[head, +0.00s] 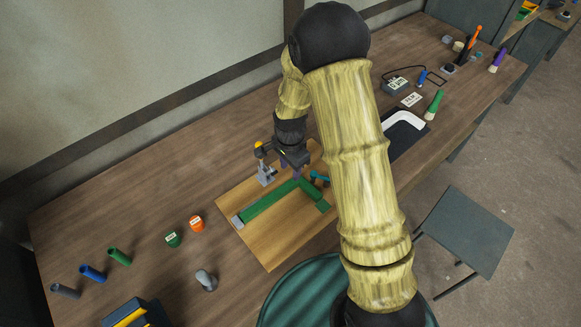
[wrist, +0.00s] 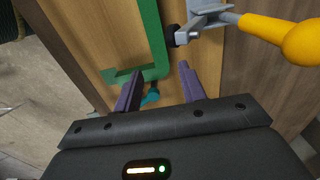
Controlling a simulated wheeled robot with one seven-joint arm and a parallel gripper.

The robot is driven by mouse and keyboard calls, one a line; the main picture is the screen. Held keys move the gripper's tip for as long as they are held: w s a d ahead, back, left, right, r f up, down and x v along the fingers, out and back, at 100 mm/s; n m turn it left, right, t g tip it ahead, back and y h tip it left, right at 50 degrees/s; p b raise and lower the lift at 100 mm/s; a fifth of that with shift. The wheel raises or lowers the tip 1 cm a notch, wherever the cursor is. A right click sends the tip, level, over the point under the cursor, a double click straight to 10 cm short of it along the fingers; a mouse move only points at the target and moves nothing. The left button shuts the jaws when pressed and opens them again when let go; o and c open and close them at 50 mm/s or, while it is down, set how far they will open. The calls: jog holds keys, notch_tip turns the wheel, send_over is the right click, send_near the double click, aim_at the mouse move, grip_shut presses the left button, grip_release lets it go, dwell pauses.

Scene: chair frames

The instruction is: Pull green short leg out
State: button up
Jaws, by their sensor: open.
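A green L-shaped chair frame lies on a light wooden board (head: 262,247). Its long bar (head: 268,203) runs to a grey end piece at the lower left. Its short leg (head: 313,192) goes off from the corner towards the lower right; in the wrist view the short leg (wrist: 122,75) points left and ends in a wider green piece. My gripper (head: 297,172) is over the board near the corner. In the wrist view its two purple fingers (wrist: 161,68) are apart, one on each side of the corner's near side, with nothing clearly held. Contact cannot be told.
A grey toggle clamp (head: 266,173) with an orange-yellow handle (wrist: 298,43) stands beside the long bar, close to my gripper. A teal tool (head: 319,177) lies by the short leg, partly hidden by my arm. Orange (head: 196,224) and green (head: 173,240) pots stand left of the board.

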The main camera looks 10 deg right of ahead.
aim_at(290, 183)
notch_tip(290, 183, down, 8)
jog(key=b, duration=0.6)
jog(key=shift+r, duration=0.25)
jog(key=shift+c, duration=0.2)
jog(key=shift+r, duration=0.15)
grip_shut()
jog(key=shift+r+p, duration=0.15)
jog(key=shift+p, duration=0.15)
